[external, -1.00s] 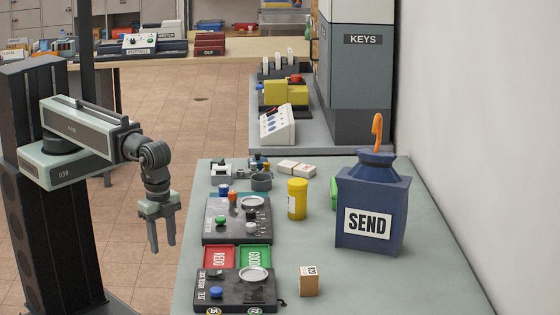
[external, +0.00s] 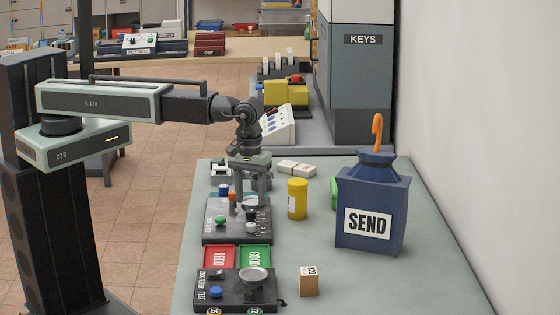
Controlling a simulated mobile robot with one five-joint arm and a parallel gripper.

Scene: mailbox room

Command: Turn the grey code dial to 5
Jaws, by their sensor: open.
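A dark control box (external: 222,236) lies on the table with several small controls on its top. A small light grey knob (external: 251,227) sits on its right half; it looks like the grey code dial, but its number marks are too small to read. My gripper (external: 251,203) points straight down over the back right part of this box, fingers apart and empty. The fingertips are just above or near the box top; I cannot tell whether they touch anything. The fingers partly hide a round metal dish (external: 252,201) at the box's back.
A green knob (external: 220,221) and an orange knob (external: 232,197) are close by on the box. A second box (external: 222,294) and red and green trays (external: 255,257) lie in front.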

